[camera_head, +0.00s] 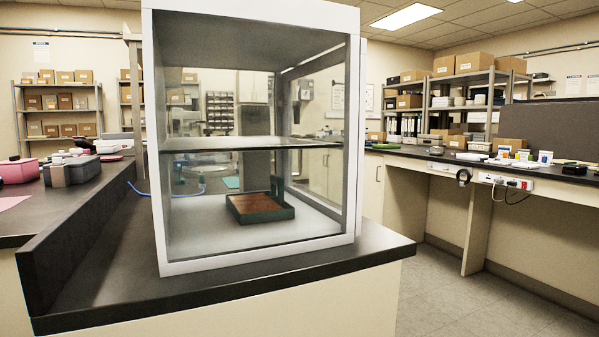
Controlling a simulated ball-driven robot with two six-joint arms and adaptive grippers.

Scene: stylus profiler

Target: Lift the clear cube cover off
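The clear cube cover (357,150) is a large see-through box with white edges. It stands upright on the dark bench top in the middle of the head view, and its top edge runs out of the picture. A dark shelf-like plane (250,143) shows across it at mid-height. A small dark green stage with a reddish-brown top (258,207) sits inside, on the light floor. Neither of my grippers is in view, and nothing of mine touches the cover.
The dark bench (240,292) has a narrow bare strip in front of the cover and a raised dark ledge (75,240) on the left. Pink and grey containers (75,168) stand on the left counter. A cluttered counter (500,168) runs along the right; open floor lies between.

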